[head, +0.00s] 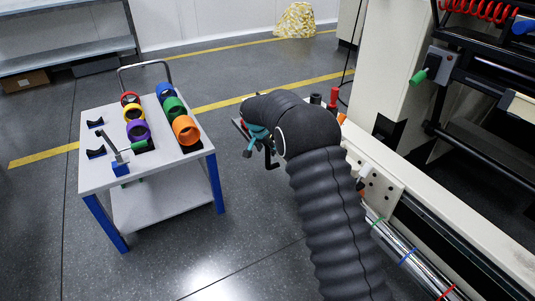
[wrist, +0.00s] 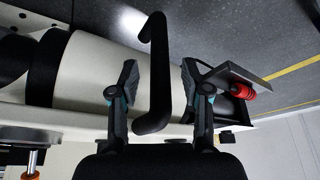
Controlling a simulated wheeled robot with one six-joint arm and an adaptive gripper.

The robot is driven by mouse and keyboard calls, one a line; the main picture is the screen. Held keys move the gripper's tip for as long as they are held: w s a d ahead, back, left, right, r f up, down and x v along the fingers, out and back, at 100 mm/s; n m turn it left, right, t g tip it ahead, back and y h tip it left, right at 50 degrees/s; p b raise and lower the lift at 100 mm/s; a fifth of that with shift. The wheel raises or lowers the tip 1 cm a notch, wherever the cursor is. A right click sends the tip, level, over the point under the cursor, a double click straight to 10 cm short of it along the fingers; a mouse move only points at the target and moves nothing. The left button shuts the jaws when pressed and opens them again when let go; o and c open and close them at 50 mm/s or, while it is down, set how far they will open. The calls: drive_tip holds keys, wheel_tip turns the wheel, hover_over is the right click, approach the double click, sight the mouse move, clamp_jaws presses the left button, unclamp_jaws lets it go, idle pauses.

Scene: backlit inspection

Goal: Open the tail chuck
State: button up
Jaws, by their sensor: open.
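A black bent handle (wrist: 158,80) stands between the two fingers of my gripper (wrist: 160,72) in the wrist view. The fingers are apart, one on each side of the handle, with visible gaps. Behind it runs a pale cylindrical body (wrist: 82,70) with a black band at the left. I cannot tell for sure which part is the tail chuck. In the head view my gripper (head: 257,139) is at the end of my dark sleeved arm, with a small black bent piece below it. My arm hides much of the area behind it.
A cart (head: 99,180) with coloured rings and black cradles stands at the left. A red piece (wrist: 237,91) is beside the right finger. Open floor lies between cart and machine.

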drive_tip(key=shift+x, duration=1.75)
clamp_jaws()
